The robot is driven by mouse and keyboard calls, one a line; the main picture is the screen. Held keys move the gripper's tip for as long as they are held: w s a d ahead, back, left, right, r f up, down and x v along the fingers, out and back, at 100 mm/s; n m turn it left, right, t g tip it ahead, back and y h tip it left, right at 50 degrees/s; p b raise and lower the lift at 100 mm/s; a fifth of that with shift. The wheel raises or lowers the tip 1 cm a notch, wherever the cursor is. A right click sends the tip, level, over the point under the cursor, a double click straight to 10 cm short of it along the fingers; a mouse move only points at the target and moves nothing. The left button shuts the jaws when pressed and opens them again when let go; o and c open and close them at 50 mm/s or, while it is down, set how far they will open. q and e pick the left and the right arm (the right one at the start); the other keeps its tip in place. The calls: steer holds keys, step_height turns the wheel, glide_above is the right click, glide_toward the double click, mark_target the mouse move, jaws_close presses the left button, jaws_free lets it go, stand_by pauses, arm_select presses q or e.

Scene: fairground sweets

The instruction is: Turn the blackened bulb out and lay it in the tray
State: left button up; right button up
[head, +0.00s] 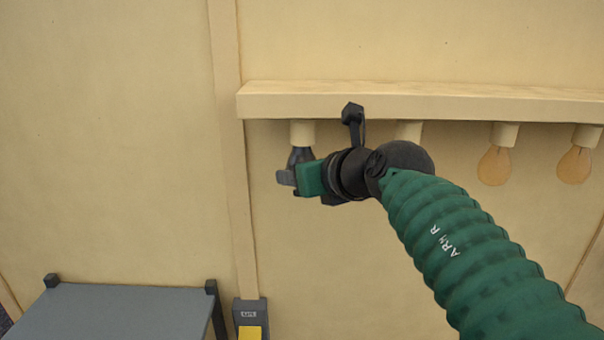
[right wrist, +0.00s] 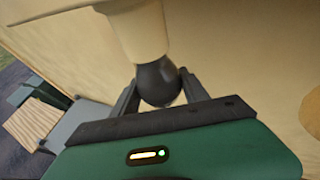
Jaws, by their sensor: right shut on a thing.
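The blackened bulb (head: 299,155) hangs under the leftmost lamp holder (head: 302,132) of the beam. In the right wrist view its dark glass (right wrist: 158,80) goes up into the pale holder (right wrist: 138,32), with no gap visible. My right gripper (head: 291,178) has come in from the right and is shut on the bulb. In the right wrist view its two fingers (right wrist: 158,88) stand on either side of the glass. My left gripper is not in view. I cannot make out a tray for certain.
Amber bulbs (head: 494,166) hang further right on the beam (head: 420,101); my arm hides part of the row. A grey table (head: 120,312) with dark corner posts stands at lower left. A grey box with a yellow front (head: 250,332) is beside it. The wall left of the post is clear.

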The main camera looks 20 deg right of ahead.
steer(key=shift+r+h+p, duration=0.2)
steer(key=shift+h+p, duration=0.1)
steer(key=shift+p, duration=0.2)
steer(key=shift+m+h+p, duration=0.3)
steer(key=shift+m+p, duration=0.2)
steer(key=shift+p, duration=0.25)
steer(key=shift+d+f+m+h, duration=0.1)
steer(key=shift+f+m+h, duration=0.05)
steer(key=shift+m+h, duration=0.2)
steer(key=shift+h, duration=0.25)
steer(key=o, duration=1.5)
steer(key=shift+w, duration=0.1)
steer(key=shift+c, duration=0.2)
